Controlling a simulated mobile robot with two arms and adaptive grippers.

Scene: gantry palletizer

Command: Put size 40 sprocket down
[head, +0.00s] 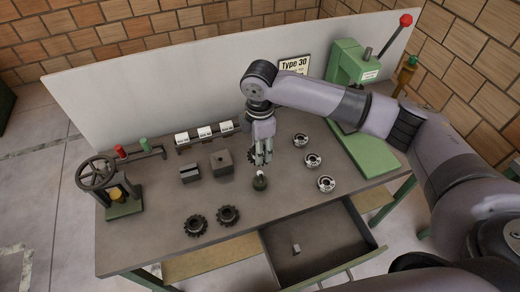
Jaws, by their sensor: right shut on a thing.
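My right gripper (263,161) is above the middle of the workbench, pointing down, shut on a dark toothed sprocket (251,156) that is partly hidden behind the fingers. I cannot read its size, nor tell whether it touches the bench. Two more dark sprockets lie flat near the bench's front edge, a left one (195,225) and a right one (228,215). My left gripper is not in view.
Silver ring parts (313,160) lie to the right. Dark blocks (221,163), a labelled rack (204,133), a handwheel press (118,188) and a green lever press (352,62) stand around. A drawer (330,228) is open in front.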

